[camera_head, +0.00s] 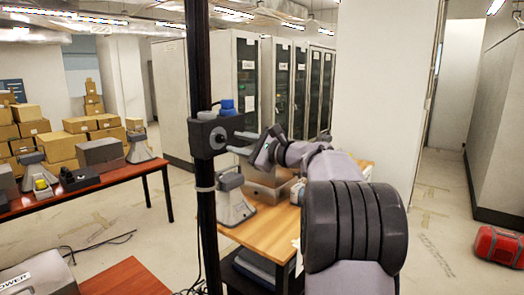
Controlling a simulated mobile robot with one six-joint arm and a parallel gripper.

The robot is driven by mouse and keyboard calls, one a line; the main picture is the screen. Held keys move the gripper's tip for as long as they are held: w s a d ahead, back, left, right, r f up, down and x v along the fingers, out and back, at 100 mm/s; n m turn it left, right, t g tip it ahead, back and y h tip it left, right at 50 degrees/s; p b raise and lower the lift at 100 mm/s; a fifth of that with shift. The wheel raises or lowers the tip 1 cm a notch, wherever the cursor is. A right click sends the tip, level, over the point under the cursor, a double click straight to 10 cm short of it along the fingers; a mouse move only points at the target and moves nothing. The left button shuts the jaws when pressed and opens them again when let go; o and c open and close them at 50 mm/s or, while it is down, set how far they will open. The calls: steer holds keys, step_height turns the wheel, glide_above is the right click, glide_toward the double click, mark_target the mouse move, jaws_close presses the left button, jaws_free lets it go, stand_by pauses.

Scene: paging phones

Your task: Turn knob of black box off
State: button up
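The black box (210,138) is fixed to a tall black pole (206,225) left of the middle. A dark round knob-like spot shows on its front, but its setting is too small to read. My gripper (240,143) is just right of the box, with its light grey fingers pointing left at the box's right side. The fingertips are at or very near the box; I cannot tell whether they touch it or hold anything. A blue part (227,106) sits on top of the box.
A wooden table (270,232) with grey devices stands below my arm. A reddish table (110,184) with phone-like devices is at left, with cardboard boxes (60,146) behind. Cabinets (235,75) line the back.

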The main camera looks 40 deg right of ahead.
steer(key=s+d, duration=0.2)
steer(key=s, duration=1.1)
steer(key=shift+s+d+b, duration=0.15)
steer(key=shift+b, duration=0.15)
steer(key=s+a+f+n+g+y+b, duration=0.1)
steer(key=a+f+n+g+b, duration=0.15)
steer(key=a+f, duration=0.55)
steer(key=s+a+f+n+g+y+b, duration=0.1)
steer(key=a+f+n+g+b, duration=0.2)
steer(key=a, duration=1)
steer(key=s+a+f+n+g+y+b, duration=0.1)
steer(key=a+f+n+g+b, duration=0.2)
steer(key=a+f, duration=0.55)
steer(key=s+a+f+n+g+h+b, duration=0.1)
steer(key=s+a+f+n+h+b, duration=0.1)
steer(key=s+a+f+n, duration=0.3)
steer(key=s+a+f+n+g+h+b, duration=0.2)
steer(key=s+a+f+n, duration=0.3)
steer(key=s+f, duration=0.6)
steer(key=shift+s+a+f+n, duration=0.2)
steer(key=shift+s+f+n, duration=0.05)
steer(key=shift+s+n, duration=0.75)
